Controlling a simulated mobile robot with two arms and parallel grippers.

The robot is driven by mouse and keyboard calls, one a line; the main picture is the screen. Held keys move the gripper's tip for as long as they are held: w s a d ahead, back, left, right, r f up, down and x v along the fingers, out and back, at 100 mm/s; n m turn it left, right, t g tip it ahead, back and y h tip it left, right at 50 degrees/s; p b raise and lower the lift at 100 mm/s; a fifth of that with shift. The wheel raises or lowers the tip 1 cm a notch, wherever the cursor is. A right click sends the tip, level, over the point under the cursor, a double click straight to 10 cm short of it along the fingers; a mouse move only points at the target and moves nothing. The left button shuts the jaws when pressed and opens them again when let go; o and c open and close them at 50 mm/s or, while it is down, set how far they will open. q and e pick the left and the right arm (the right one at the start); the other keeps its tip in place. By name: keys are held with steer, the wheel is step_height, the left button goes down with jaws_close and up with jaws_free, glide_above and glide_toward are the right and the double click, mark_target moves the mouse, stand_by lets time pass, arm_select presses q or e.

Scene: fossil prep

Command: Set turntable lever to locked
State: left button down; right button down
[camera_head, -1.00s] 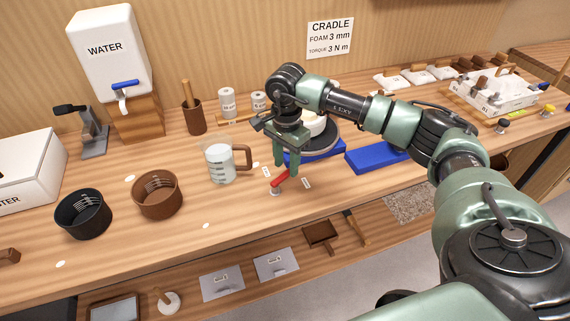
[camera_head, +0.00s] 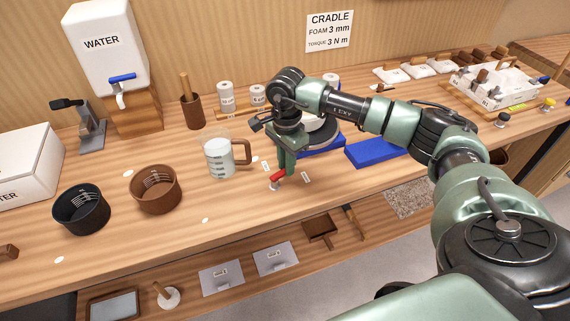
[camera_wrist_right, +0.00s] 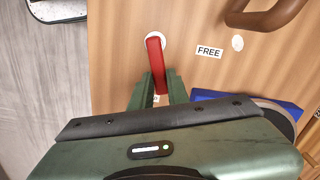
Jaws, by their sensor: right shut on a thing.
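The red turntable lever (camera_head: 277,178) stands on the bench in front of the turntable (camera_head: 322,134), between two small white labels. In the right wrist view the lever (camera_wrist_right: 155,62) runs from its round pale pivot down between my fingers. The label reading FREE (camera_wrist_right: 208,52) lies to the right of the lever there; the other label (camera_wrist_right: 156,99) is mostly hidden by the fingers. In the head view the second label (camera_head: 306,178) lies right of the lever, too small to read. My right gripper (camera_head: 286,171) is shut on the lever's free end. My left gripper is out of view.
A clear measuring jug (camera_head: 218,160) with a brown handle stands left of the lever. A blue block (camera_head: 376,152) lies to the right. Brown (camera_head: 156,190) and black (camera_head: 82,209) bowls stand further left. The bench front near the lever is clear.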

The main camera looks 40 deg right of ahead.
steer(key=shift+s+f+m+b, duration=0.1)
steer(key=shift+s+m+b, duration=0.15)
steer(key=shift+m, duration=0.35)
steer(key=shift+s+m+b, duration=0.15)
steer(key=shift+m+b, duration=0.15)
steer(key=shift+m, duration=0.3)
steer(key=shift+s+m, duration=0.25)
steer(key=shift+m, duration=0.45)
steer(key=c, duration=1.4)
jaws_free()
steer(key=shift+a+r, duration=0.1)
steer(key=shift+r, duration=0.1)
steer(key=shift+o, duration=0.2)
step_height(320, 180, up, 8)
steer(key=b, duration=0.2)
steer(key=shift+f, duration=0.2)
